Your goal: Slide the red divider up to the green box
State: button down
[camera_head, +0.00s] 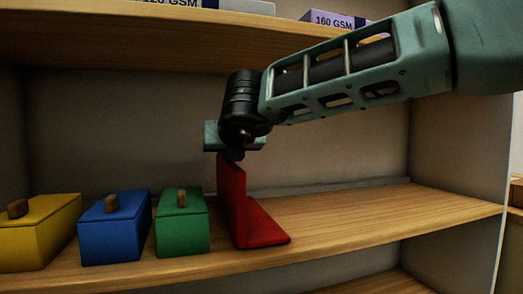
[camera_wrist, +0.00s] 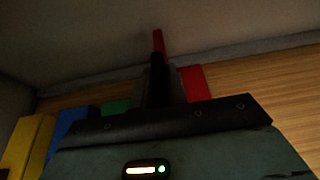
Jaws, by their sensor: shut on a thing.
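The red divider (camera_head: 232,205) is an L-shaped bookend standing upright on the shelf, its base plate reaching to the right. The green box (camera_head: 182,226), with a wooden knob on its lid, is just left of the divider, with a small gap between them. My gripper (camera_head: 236,154) is shut on the top of the divider's upright plate. In the wrist view the divider's upright (camera_wrist: 158,42) rises beyond the dark finger (camera_wrist: 157,80), and part of its red base shows to the right. The green box (camera_wrist: 117,107) is partly hidden by my gripper there.
A blue box (camera_head: 114,231) and a yellow box (camera_head: 38,234) stand in a row left of the green box. The wooden shelf (camera_head: 360,215) is clear right of the divider.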

jog(key=shift+s+a, duration=0.3)
jog(key=shift+a, duration=0.6)
jog(key=shift+s+a, duration=0.3)
jog(key=shift+a, duration=0.55)
jog(key=c, duration=1.4)
grip_release()
jog(key=p+v, duration=0.2)
jog(key=v, duration=1.5)
jog(key=shift+s+d, duration=0.1)
